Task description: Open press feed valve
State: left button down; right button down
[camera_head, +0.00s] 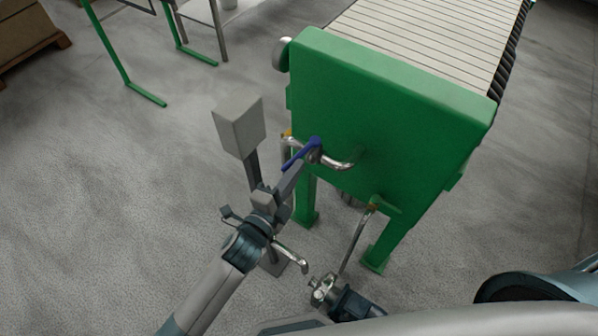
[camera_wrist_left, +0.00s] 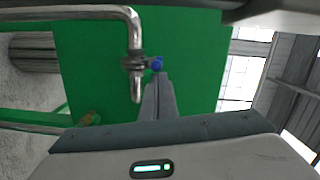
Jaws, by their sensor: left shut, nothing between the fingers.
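The press feed valve shows as a blue lever handle (camera_head: 301,154) on a bent steel pipe (camera_head: 337,163) in front of the green press end plate (camera_head: 390,110). My left gripper (camera_head: 296,172) is shut and empty, with its fingertips close to the blue handle. In the left wrist view the shut fingers (camera_wrist_left: 158,82) point at the blue handle end (camera_wrist_left: 157,64), beside the steel pipe (camera_wrist_left: 135,50). I cannot tell whether the fingertips touch the handle.
A grey box on a post (camera_head: 239,126) stands just left of my left gripper. Green press legs (camera_head: 378,250) stand nearby. Open floor lies to the left.

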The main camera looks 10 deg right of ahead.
pick_arm(q)
jog(key=shift+w+a+p, duration=0.45)
jog(key=shift+w+a, duration=0.4)
jog(key=shift+a, duration=0.05)
jog(key=w, duration=0.1)
jog(key=w+a, duration=0.1)
jog(key=w, duration=0.1)
jog(key=w+a, duration=0.1)
jog(key=shift+w+a+p, duration=0.15)
jog(key=shift+w+p, duration=0.2)
jog(key=shift+w, duration=0.05)
pick_arm(e)
jog(key=shift+s+a+r, duration=0.15)
jog(key=shift+s+r, duration=0.1)
jog(key=shift+r, duration=0.5)
jog(key=shift+a, duration=0.3)
